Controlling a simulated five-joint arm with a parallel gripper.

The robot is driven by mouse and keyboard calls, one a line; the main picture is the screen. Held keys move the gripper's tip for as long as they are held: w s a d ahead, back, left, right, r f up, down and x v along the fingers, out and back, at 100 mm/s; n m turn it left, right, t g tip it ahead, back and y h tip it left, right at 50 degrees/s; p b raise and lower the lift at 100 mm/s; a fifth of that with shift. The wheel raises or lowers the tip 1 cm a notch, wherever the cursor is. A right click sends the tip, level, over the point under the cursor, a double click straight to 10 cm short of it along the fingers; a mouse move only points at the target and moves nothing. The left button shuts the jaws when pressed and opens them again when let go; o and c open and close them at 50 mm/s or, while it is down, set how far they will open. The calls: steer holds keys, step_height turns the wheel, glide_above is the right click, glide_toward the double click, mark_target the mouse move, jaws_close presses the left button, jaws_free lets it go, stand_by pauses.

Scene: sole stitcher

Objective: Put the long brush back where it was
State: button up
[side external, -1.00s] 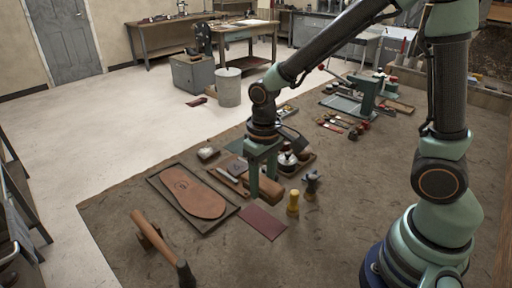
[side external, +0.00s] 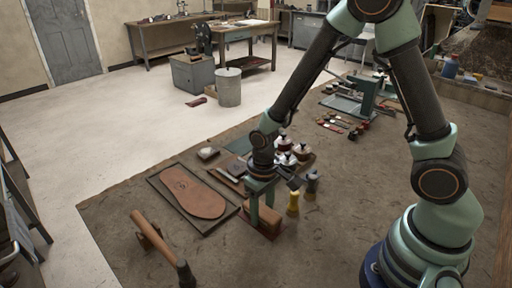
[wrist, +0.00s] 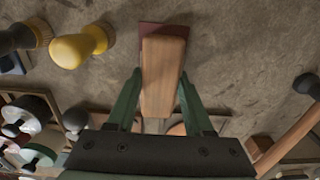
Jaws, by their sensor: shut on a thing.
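The long brush, a brown wooden block, shows in the side external view (side external: 250,214) and runs lengthwise between my fingers in the wrist view (wrist: 163,70). My gripper (side external: 262,213) is shut on it, one finger along each long side, also in the wrist view (wrist: 161,95). The brush is over the dark red mat (side external: 272,233), whose edge shows past the brush's far end in the wrist view (wrist: 150,30). I cannot tell whether the brush touches the mat. Its bristles are hidden.
A yellow-handled brush (side external: 293,203) and a dark-handled one (side external: 312,184) stand just right of my gripper. A leather sole (side external: 194,193) lies on a board to the left. A hammer (side external: 160,243) lies front left.

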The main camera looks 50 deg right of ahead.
steer(key=shift+f, duration=0.15)
steer(key=o, duration=1.2)
step_height(320, 180, up, 13)
step_height(320, 180, up, 11)
steer(key=t, duration=0.5)
glide_above(263, 209)
steer(key=s+d, duration=0.4)
steer(key=d, duration=0.2)
steer(key=shift+s+d+t, duration=0.1)
steer(key=shift+s+t, duration=0.2)
steer(key=shift+s, duration=0.15)
